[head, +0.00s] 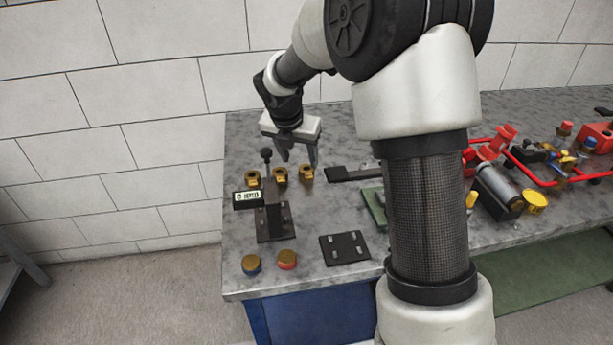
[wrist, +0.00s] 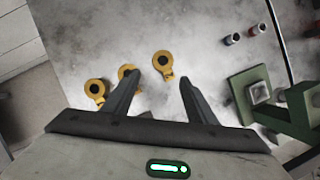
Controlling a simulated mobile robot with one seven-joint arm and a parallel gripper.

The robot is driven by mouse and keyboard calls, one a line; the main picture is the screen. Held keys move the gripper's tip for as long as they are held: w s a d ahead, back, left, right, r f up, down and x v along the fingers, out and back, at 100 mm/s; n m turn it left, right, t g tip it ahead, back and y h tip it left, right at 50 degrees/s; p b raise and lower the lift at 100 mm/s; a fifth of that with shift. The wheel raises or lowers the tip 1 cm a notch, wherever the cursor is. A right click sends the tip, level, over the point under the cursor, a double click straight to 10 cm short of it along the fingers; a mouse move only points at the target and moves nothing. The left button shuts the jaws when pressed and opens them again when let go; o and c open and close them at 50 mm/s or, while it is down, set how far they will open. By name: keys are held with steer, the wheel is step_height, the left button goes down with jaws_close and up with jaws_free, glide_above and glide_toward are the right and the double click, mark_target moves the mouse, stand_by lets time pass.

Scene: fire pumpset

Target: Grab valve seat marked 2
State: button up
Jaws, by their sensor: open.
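Three brass-yellow ring-shaped valve seats stand in a row on the grey bench: a left one (head: 252,178), a middle one (head: 280,175) and a right one (head: 306,174). In the wrist view they appear as rings with dark holes and small tabs (wrist: 96,88) (wrist: 125,71) (wrist: 162,62). Their marks are too small to read, so I cannot tell which is 2. My gripper (head: 298,160) is open and empty, pointing down above and behind the row. In the wrist view its fingers (wrist: 160,80) are spread, and the left finger partly covers the middle ring.
A black stand (head: 273,222) with a small display (head: 248,199) stands in front of the seats. My arm hides the bench centre; red pump parts (head: 490,147) are right.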

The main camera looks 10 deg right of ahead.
mark_target(305, 167)
steer(key=x, duration=0.2)
steer(key=b+x, duration=0.1)
steer(key=x, duration=0.2)
steer(key=d+x, duration=0.1)
steer(key=x, duration=0.1)
steer(key=shift+w, duration=0.45)
jaws_close()
